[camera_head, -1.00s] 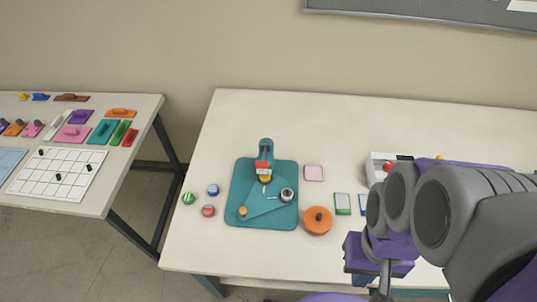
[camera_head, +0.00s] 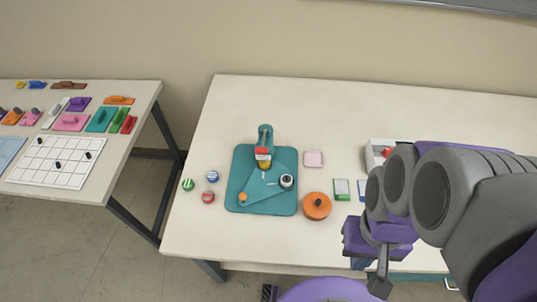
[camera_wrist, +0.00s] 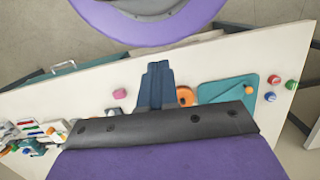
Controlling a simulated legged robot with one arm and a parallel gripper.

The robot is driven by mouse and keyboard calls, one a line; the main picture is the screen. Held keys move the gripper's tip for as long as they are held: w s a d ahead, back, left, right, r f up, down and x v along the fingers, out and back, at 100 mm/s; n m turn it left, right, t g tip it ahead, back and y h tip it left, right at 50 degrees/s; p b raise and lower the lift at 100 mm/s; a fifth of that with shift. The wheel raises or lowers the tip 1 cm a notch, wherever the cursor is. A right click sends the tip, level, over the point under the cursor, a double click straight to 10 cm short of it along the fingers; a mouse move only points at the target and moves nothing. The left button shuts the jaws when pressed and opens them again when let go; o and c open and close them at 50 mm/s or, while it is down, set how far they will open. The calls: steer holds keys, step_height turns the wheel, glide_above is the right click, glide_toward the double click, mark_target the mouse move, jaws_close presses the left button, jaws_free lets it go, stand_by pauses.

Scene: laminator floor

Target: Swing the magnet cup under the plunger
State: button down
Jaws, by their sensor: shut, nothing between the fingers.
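The teal press (camera_head: 265,132) stands at the back of its teal baseplate (camera_head: 236,203) on the front table. Its plunger area shows a red piece (camera_head: 262,151) above a yellow part. A flat teal swing plate lies on the base. It carries a grey-white round cup with a dark centre (camera_head: 287,181) at right, which looks like the magnet cup, and an orange knob (camera_head: 243,197) at front left. The cup sits right of the plunger, not under it. My gripper (camera_head: 379,287) is shut and empty, right of the press and near the table's front edge. In the wrist view its fingers (camera_wrist: 156,86) are together.
An orange lidded disc (camera_head: 317,206) stands just right of the baseplate. Several round badges (camera_head: 208,197) lie to its left. A pink pad (camera_head: 313,159), green card (camera_head: 341,189) and white tray (camera_head: 378,152) lie to the right. A side table (camera_head: 120,180) stands left across a gap.

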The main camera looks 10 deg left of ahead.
mark_target(244, 195)
steer(key=c, duration=1.8)
jaws_free()
steer(key=shift+c, duration=0.2)
